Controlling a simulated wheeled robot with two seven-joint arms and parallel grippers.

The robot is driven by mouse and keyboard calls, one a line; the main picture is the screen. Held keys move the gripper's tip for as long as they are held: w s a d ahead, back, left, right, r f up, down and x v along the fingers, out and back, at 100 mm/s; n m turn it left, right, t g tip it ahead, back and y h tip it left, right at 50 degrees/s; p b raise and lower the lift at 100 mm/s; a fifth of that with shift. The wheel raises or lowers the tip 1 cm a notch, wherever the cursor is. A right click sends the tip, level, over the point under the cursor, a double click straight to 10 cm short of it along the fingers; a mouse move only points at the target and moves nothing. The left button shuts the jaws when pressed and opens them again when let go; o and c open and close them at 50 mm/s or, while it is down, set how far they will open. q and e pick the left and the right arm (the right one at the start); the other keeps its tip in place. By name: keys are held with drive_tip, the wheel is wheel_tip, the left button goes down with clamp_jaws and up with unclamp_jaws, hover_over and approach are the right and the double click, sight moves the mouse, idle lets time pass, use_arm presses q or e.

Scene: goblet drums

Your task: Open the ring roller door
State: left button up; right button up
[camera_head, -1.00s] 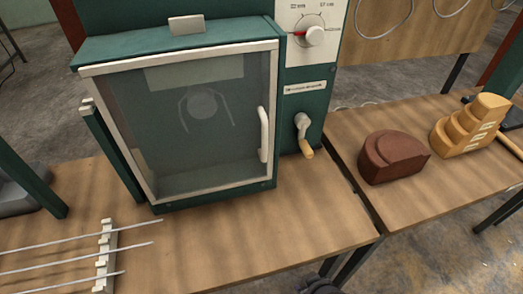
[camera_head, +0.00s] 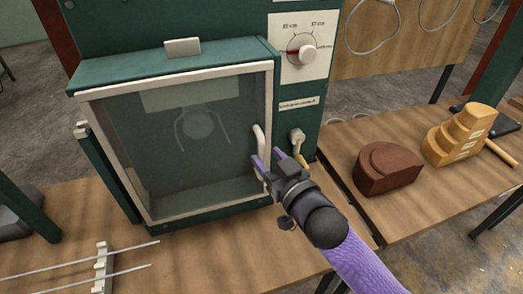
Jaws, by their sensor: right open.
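The ring roller door (camera_head: 200,165) is a glass panel in a pale frame on the front of a green machine. It is closed. Its white curved handle (camera_head: 260,140) stands upright at the door's right side. My right gripper (camera_head: 267,159) is open at the lower part of the handle, with its purple fingertips on either side or just in front of it; I cannot tell whether they touch it. My left gripper is not in view.
A crank (camera_head: 297,140) sits just right of my right gripper, partly hidden by it. A dial (camera_head: 307,53) is above. A brown block (camera_head: 387,170) and a stepped wooden block (camera_head: 463,135) stand on the right table. Rods on a rack (camera_head: 102,262) lie front left.

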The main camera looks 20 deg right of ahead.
sight(263, 153)
drive_tip(key=x, duration=0.3)
drive_tip(key=shift+w, duration=0.15)
clamp_jaws()
idle(1.3)
